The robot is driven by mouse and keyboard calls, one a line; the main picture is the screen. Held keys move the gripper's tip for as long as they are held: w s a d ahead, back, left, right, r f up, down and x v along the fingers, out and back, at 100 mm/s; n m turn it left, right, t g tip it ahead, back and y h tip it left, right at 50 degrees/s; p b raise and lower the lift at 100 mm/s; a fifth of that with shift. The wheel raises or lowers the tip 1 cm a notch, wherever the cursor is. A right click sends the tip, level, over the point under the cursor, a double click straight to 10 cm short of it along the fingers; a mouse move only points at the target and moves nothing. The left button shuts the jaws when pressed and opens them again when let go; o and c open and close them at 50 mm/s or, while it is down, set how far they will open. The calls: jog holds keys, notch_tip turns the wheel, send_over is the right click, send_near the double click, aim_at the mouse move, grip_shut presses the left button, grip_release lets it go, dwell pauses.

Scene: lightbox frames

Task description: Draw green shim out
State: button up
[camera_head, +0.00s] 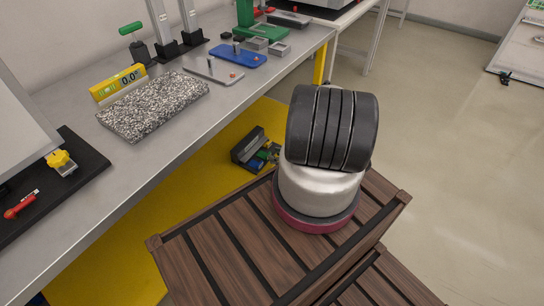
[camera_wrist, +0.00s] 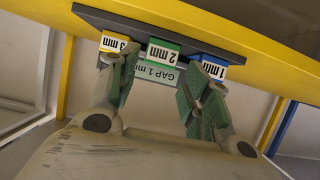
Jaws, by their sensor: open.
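The green shim (camera_wrist: 165,53), marked 2 mm, sits in a dark holder (camera_wrist: 125,22) between a yellow shim (camera_wrist: 119,44) marked 3 mm and a blue shim (camera_wrist: 209,68) marked 1 mm. My gripper (camera_wrist: 160,72) is open and empty, with its green-padded fingers on either side of the green shim's end. I cannot tell how deep the fingertips reach, and no contact shows. In the head view a dark holder with small coloured pieces (camera_head: 252,147) shows beside my arm, which hides part of it. My gripper is hidden there.
The grey bench top (camera_head: 190,120) carries a speckled stone block (camera_head: 152,103), a yellow digital level (camera_head: 118,83) and a blue plate (camera_head: 237,56). Yellow panelling (camera_head: 190,185) runs below it. Open floor lies at right.

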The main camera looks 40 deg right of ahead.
jog(key=v, duration=0.8)
jog(key=shift+s+f, duration=0.1)
jog(key=shift+s, duration=0.05)
